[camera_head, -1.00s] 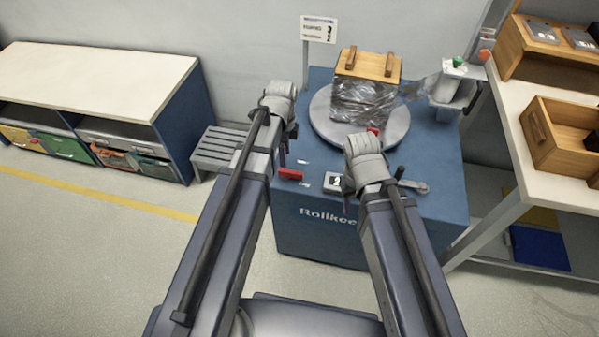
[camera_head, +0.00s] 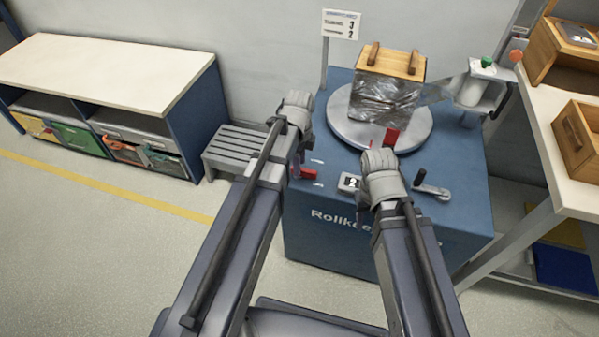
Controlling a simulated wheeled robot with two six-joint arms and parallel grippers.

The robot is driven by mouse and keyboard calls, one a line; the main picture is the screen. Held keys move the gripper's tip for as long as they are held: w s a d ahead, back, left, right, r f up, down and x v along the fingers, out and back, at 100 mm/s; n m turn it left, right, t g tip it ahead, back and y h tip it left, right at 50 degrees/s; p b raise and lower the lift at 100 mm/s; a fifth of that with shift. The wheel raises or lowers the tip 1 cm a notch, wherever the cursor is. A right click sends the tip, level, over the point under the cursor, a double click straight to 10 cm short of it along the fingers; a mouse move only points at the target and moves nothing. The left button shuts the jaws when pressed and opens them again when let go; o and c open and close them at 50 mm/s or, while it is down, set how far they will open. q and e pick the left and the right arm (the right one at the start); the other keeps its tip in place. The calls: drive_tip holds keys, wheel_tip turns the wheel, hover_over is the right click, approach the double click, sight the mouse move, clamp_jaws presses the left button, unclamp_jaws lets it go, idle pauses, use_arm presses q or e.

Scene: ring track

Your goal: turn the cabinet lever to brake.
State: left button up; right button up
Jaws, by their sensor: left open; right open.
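The blue cabinet (camera_head: 330,245) stands in front of me. A short red lever (camera_head: 306,173) is on its top near the left front edge, between white marks. My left gripper (camera_head: 300,130) is open. It points down at the cabinet's left edge and overlaps the lever's left end in the picture; I cannot tell whether they touch. My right gripper (camera_head: 376,180) is open over the front of the cabinet top, right of the number display (camera_head: 349,183). Its fingers are mostly hidden behind its own body.
A grey turntable (camera_head: 347,128) carries a film-wrapped wooden-lidded box (camera_head: 390,66). A red piece (camera_head: 391,139) stands at the turntable's front rim. A crank (camera_head: 432,190) is at right front. A slatted grey stand (camera_head: 235,150) is left, a bench (camera_head: 565,170) right.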

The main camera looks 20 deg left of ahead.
use_arm(q)
drive_tip(key=shift+f+b, duration=0.35)
drive_tip(key=shift+f, duration=0.4)
clamp_jaws()
